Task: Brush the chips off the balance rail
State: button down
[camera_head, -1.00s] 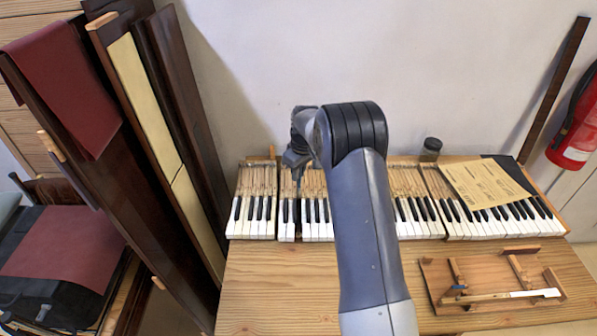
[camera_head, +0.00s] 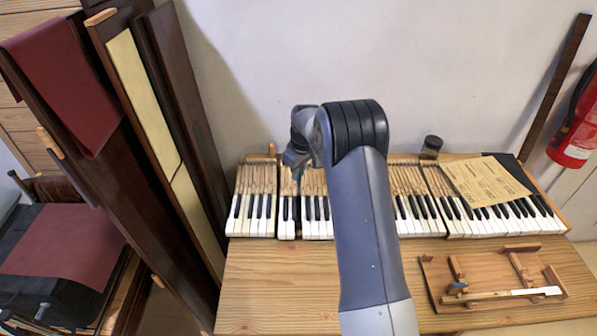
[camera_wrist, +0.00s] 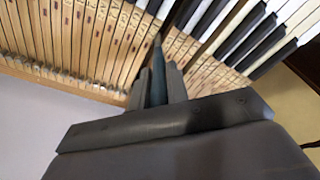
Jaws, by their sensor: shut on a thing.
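My gripper (camera_head: 294,163) hangs over the key frame, left of the middle of the keyboard. In the wrist view its fingers (camera_wrist: 158,90) are shut on a slim dark teal tool, likely a brush (camera_wrist: 158,68), which points at the wooden key bodies. Whether its far end touches them I cannot tell. A narrow gap in the row of wooden keys (camera_head: 255,182) shows near the gripper. The balance rail is mostly hidden under the keys. I cannot make out any chips.
A removed key (camera_head: 500,295) lies on a wooden jig (camera_head: 438,280) at the right of the bench. A yellow paper sheet (camera_head: 484,182) covers keys at the right, near a dark jar (camera_head: 431,147). Tall panels (camera_head: 185,110) lean at the left.

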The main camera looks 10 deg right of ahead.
jog(key=shift+w, duration=0.15)
jog(key=shift+s+f+b, duration=0.1)
jog(key=shift+s+b, duration=0.2)
jog(key=shift+s, duration=0.1)
jog(key=shift+w, duration=0.1)
jog(key=shift+w, duration=0.2)
jog(key=shift+s, duration=0.15)
dwell(0.4)
